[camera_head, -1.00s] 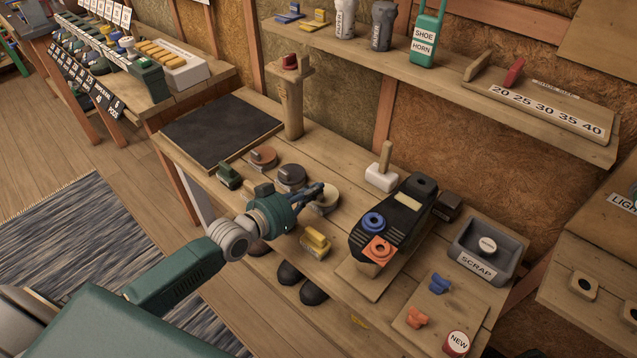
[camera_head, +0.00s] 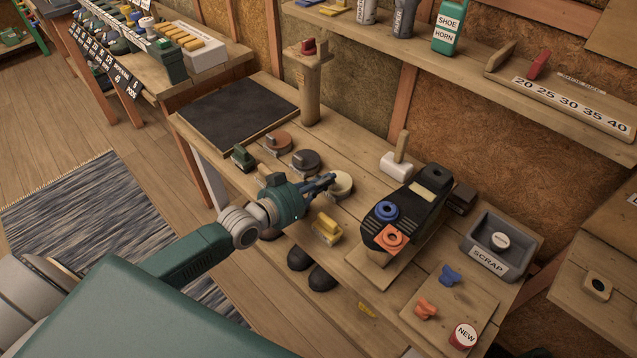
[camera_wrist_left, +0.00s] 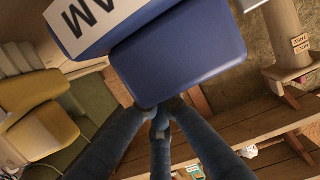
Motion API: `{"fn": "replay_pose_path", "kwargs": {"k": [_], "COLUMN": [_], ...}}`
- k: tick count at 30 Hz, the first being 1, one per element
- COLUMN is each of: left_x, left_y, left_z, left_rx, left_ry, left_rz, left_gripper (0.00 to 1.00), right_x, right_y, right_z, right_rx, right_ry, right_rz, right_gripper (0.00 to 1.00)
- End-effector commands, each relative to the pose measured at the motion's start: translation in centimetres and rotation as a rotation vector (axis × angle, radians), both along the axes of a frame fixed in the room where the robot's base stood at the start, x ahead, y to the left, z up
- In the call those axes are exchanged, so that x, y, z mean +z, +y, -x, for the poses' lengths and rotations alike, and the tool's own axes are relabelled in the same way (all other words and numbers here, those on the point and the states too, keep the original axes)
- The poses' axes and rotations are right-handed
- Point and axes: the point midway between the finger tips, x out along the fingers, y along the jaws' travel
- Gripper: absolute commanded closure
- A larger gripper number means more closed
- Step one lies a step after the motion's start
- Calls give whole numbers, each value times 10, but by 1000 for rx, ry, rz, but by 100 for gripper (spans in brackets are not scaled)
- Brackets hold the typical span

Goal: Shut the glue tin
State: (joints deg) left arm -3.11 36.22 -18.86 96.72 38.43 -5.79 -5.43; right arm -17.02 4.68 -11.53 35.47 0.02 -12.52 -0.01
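Three round tins stand on the bench in the head view: a brown one (camera_head: 278,141), a dark one (camera_head: 305,162) and a cream one (camera_head: 340,184). I cannot read which is the glue tin. My left gripper (camera_head: 328,181) is low over the bench, its dark fingertips close beside the cream tin's left side. My right gripper is not in view.
A yellow-topped brush (camera_head: 327,228) lies just in front of the gripper, and a green one (camera_head: 243,157) lies left of the tins. A black stand (camera_head: 430,195) with blue and orange rings and a scrap tray (camera_head: 470,240) are to the right. A dark mat (camera_head: 240,108) is clear.

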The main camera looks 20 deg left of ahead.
Motion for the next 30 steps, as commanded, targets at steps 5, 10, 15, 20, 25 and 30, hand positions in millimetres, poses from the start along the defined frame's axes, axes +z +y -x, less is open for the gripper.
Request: {"fn": "replay_pose_path", "kwargs": {"k": [5, 10, 15, 20, 25, 30], "left_x": [-7, 6, 18, 25, 28, 29], "left_y": [8, 20, 29, 36, 38, 37], "left_z": [26, 57, 85, 101, 108, 109], "left_rx": [-2, -1, -1, 0, 0, 0], "left_ry": [26, 18, 11, 5, 2, 3], "left_rz": [-8, -7, -5, -4, -2, -2], "left_gripper": [100, 100, 100, 100, 100, 100], "right_x": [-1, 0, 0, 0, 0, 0], "right_y": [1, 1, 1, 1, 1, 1], "right_z": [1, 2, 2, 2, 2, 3], "right_rx": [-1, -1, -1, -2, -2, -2], "right_ry": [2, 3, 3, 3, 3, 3], "right_rz": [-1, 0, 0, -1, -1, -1], "right_gripper": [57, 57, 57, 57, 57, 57]}}
